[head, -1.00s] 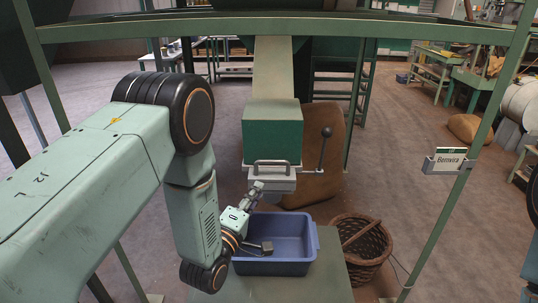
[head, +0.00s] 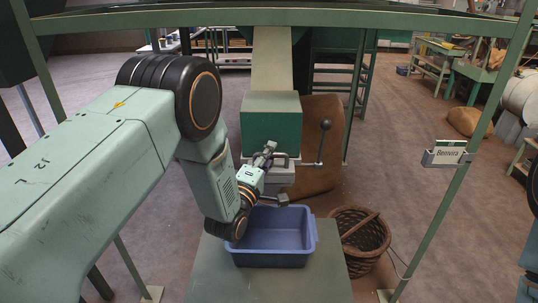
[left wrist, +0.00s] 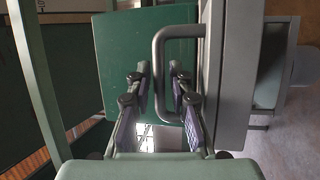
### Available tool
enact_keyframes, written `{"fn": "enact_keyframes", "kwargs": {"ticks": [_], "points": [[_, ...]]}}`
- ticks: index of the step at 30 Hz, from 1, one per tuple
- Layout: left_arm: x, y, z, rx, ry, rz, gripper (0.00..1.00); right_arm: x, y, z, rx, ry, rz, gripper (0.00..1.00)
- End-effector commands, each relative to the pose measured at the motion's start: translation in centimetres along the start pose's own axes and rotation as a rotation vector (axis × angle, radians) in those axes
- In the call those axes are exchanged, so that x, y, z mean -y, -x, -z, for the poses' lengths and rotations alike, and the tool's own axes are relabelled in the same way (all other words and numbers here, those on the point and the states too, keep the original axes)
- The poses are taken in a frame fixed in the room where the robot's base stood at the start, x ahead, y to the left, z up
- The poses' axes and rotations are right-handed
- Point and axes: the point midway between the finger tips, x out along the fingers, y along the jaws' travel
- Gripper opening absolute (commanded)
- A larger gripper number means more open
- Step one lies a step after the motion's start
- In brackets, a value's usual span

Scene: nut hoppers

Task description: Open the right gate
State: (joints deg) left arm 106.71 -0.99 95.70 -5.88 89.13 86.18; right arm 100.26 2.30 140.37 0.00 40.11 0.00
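One gate shows, a grey metal slide under the green hopper box (head: 270,118), with a grey bar handle (head: 283,156) on its front. The handle also shows in the left wrist view (left wrist: 158,75), upright there. My left gripper (head: 274,176) is at the gate front, partly covering the handle and gate. In the left wrist view its fingers (left wrist: 158,98) are apart, one on each side of the handle bar, with gaps showing. I cannot tell if any pad touches the bar. My right gripper is not in view.
A blue bin (head: 270,257) stands on a green stand (head: 300,288) below the gate. A wicker basket (head: 362,238) is to its right. A lever with a black knob (head: 323,140) rises right of the gate.

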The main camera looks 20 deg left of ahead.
Motion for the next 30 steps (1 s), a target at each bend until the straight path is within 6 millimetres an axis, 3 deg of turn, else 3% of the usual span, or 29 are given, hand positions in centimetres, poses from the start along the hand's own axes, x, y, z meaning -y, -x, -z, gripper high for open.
{"fn": "enact_keyframes", "kwargs": {"ticks": [2, 10, 30], "points": [[0.02, -0.06, -0.06, 0.001, 0.000, 0.000, 0.21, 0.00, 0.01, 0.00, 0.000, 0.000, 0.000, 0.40], [0.04, -0.14, -0.09, 0.002, 0.000, 0.000, 0.00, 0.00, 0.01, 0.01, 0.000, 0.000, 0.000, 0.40], [0.04, -0.11, 0.02, -0.001, 0.000, 0.000, 0.00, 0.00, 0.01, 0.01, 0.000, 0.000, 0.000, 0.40]]}}
